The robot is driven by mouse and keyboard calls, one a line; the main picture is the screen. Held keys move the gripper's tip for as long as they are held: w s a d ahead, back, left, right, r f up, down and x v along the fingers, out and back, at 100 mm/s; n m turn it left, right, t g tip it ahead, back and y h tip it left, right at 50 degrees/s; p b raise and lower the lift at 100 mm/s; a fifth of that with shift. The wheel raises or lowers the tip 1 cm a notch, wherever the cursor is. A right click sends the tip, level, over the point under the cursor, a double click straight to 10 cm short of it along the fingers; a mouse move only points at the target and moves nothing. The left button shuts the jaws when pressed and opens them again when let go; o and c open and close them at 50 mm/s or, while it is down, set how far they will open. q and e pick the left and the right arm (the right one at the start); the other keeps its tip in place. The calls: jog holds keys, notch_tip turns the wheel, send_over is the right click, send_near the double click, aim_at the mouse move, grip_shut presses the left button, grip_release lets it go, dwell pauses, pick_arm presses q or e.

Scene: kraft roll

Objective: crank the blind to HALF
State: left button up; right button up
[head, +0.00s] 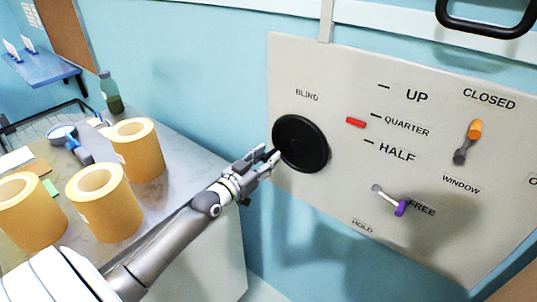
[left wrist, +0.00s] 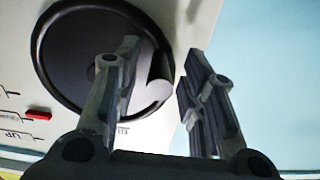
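The blind's round black crank wheel (head: 300,144) is on the grey wall panel under the label BLIND. A grey crank knob (left wrist: 153,92) stands out near its rim in the left wrist view. My left gripper (head: 267,160) is at the wheel's left edge. The red marker (head: 356,122) sits between the QUARTER and HALF ticks. The purple-tipped lever (head: 400,207) points toward FREE. My right gripper is out of view.
An orange-tipped WINDOW lever (head: 474,130) points up toward CLOSED. A counter (head: 180,190) at left holds several yellow rolls (head: 135,150), a green bottle (head: 111,93) and a blue-handled tool. A black handle (head: 490,18) is above the panel.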

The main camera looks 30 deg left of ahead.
pick_arm(q)
jog(key=shift+w, duration=0.65)
jog(key=shift+c, duration=0.2)
grip_shut()
